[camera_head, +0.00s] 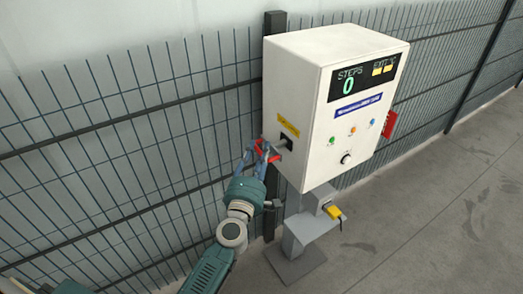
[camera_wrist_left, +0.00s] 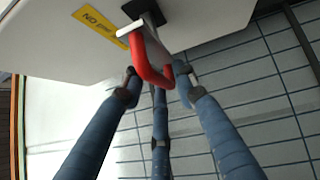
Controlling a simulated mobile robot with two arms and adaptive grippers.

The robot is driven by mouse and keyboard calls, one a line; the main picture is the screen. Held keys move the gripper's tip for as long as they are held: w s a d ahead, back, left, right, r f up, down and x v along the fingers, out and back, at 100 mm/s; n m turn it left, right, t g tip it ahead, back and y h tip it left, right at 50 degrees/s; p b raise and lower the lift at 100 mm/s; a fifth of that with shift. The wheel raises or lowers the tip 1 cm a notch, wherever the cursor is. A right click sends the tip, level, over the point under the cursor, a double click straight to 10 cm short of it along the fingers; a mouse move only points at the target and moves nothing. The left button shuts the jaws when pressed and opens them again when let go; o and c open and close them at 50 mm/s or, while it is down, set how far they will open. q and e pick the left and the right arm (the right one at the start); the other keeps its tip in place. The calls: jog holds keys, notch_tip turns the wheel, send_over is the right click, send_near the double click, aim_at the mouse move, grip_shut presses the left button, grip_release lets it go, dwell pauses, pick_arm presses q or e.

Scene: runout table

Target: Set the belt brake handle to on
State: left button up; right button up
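The belt brake handle is a red grip on a pale lever (camera_head: 272,153) at the left side of the white control box (camera_head: 312,110). In the left wrist view the red handle (camera_wrist_left: 147,62) comes out of a dark slot beside a yellow label. My left gripper (camera_head: 262,150) is at the handle. In the left wrist view its blue fingers (camera_wrist_left: 158,85) lie around the red grip, with one fingertip on each side and one below. Whether they press on it is unclear. The label's full text and the handle's position marks are not readable. My right gripper is out of view.
A grey pedestal (camera_head: 300,235) with a yellow item (camera_head: 333,212) stands below. Wire fence (camera_head: 130,130) runs behind. Open floor (camera_head: 430,220) lies to the right.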

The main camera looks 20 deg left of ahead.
pick_arm(q)
jog(key=shift+s+a+r, duration=0.1)
jog(key=shift+s, duration=0.05)
jog(key=shift+s, duration=0.3)
jog(key=s+d+f, duration=0.1)
jog(key=s, duration=1)
jog(key=shift+d+f, duration=0.3)
